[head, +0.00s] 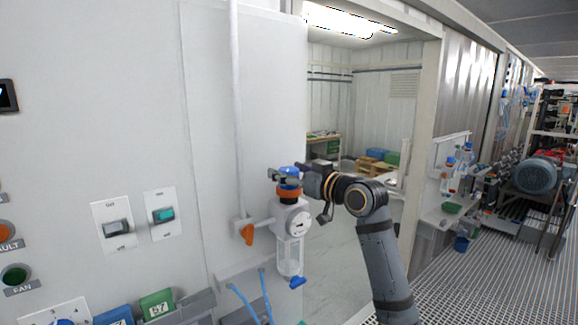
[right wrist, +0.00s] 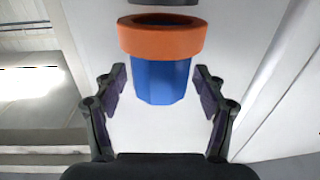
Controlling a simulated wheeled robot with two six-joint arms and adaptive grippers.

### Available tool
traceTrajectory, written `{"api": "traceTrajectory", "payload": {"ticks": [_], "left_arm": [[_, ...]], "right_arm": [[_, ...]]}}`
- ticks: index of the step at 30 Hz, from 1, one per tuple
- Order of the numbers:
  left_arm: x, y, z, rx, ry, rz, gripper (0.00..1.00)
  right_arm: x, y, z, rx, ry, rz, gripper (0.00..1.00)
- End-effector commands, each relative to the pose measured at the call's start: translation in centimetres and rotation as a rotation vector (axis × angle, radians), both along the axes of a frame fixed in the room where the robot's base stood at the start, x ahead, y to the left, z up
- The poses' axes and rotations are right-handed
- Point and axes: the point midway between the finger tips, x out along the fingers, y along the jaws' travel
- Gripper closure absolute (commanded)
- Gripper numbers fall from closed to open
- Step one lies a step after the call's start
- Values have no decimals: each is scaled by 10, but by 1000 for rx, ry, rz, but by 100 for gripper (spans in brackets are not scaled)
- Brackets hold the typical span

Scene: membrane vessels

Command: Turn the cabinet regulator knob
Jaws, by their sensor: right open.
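The regulator (head: 292,218) is a white unit with a round gauge and a clear bowl, mounted on the cabinet wall. Its knob (head: 289,171) is blue and sits on top above an orange ring (head: 288,192). In the right wrist view the blue knob (right wrist: 160,82) shows below the orange ring (right wrist: 162,40). My right gripper (right wrist: 160,83) is open, with one finger on each side of the knob and a visible gap on both sides. In the head view my right gripper (head: 284,175) reaches the knob from the right. My left gripper is not in view.
An orange valve handle (head: 248,234) sits left of the regulator on a vertical pipe (head: 236,120). Two switches (head: 116,228) (head: 163,215) are on the panel further left. Blue tubes (head: 266,292) hang below. An open doorway (head: 350,110) lies behind my right arm.

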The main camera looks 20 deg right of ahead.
Motion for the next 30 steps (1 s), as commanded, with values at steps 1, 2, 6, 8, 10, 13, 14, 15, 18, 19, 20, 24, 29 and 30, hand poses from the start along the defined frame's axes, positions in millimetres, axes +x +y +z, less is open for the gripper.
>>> {"api": "traceTrajectory", "payload": {"ticks": [1,2,6,8,10,13,14,15,18,19,20,24,29,30], "left_arm": [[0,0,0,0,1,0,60],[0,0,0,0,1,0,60],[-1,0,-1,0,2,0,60],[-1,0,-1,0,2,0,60],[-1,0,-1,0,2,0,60],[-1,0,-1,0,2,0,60],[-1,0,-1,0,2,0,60],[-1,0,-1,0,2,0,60],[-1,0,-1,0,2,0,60],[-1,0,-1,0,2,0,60],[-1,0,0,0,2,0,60],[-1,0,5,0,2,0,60],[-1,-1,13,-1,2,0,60],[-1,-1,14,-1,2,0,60]], "right_arm": [[0,0,0,0,0,0,29],[0,0,0,0,0,0,29],[0,0,0,-1,0,0,32],[0,0,0,0,-1,0,40],[0,0,0,-1,0,0,49],[0,0,0,0,0,0,63],[0,0,0,0,-1,0,67],[0,0,0,0,0,0,72],[0,0,0,0,0,0,84],[0,0,0,0,0,-1,84],[0,0,0,0,0,-3,84],[0,2,2,1,0,-57,84],[0,3,2,3,-1,-181,84],[0,3,2,4,0,-209,84]]}}
